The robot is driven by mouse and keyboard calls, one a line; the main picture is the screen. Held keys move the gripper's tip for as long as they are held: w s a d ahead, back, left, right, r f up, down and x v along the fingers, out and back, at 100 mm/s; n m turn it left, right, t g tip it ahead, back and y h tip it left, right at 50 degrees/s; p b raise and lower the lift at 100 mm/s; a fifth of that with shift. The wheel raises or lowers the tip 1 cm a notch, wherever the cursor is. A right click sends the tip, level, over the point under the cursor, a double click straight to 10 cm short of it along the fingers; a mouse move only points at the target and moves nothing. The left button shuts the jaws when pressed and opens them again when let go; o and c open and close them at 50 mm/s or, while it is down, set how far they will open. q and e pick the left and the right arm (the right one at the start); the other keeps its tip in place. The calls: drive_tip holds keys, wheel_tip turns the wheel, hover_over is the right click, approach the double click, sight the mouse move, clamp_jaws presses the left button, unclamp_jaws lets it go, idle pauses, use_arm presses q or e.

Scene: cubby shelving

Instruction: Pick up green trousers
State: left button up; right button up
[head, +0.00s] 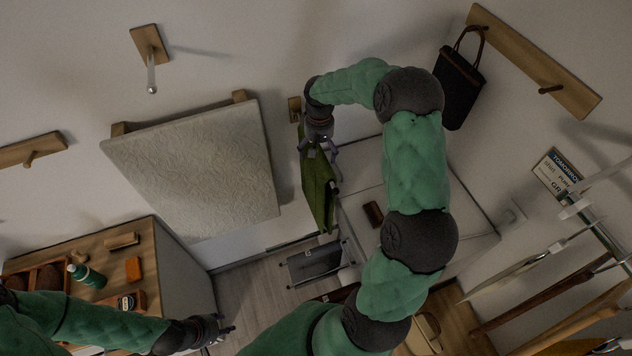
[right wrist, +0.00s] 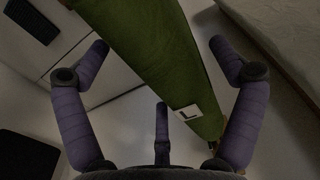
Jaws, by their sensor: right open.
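The green trousers (head: 318,192) hang lengthwise below my right gripper (head: 321,157) in the head view, near the wall. In the right wrist view the trousers (right wrist: 150,50) run diagonally between the spread purple fingers of the right gripper (right wrist: 159,48). A white label with an "L" (right wrist: 188,112) shows on them. The right gripper is open, with its fingers around the cloth but not closed on it. What holds the trousers up is hidden. My left gripper (head: 222,327) is low at the left, away from the trousers; its finger gap is too small to read.
A pale padded panel (head: 195,170) is on the wall left of the trousers. A white cabinet (head: 365,215) stands right of them. A black bag (head: 459,85) hangs on a peg board. A wooden-topped dresser (head: 145,260) with a green bottle (head: 88,276) is at lower left.

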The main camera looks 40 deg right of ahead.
wheel_tip(320, 180, down, 4)
drive_tip(key=shift+w+r, duration=0.1)
drive_tip(key=shift+r, duration=0.15)
drive_tip(key=c, duration=1.7)
drive_tip(key=shift+c, duration=0.3)
drive_tip(key=shift+r, duration=0.15)
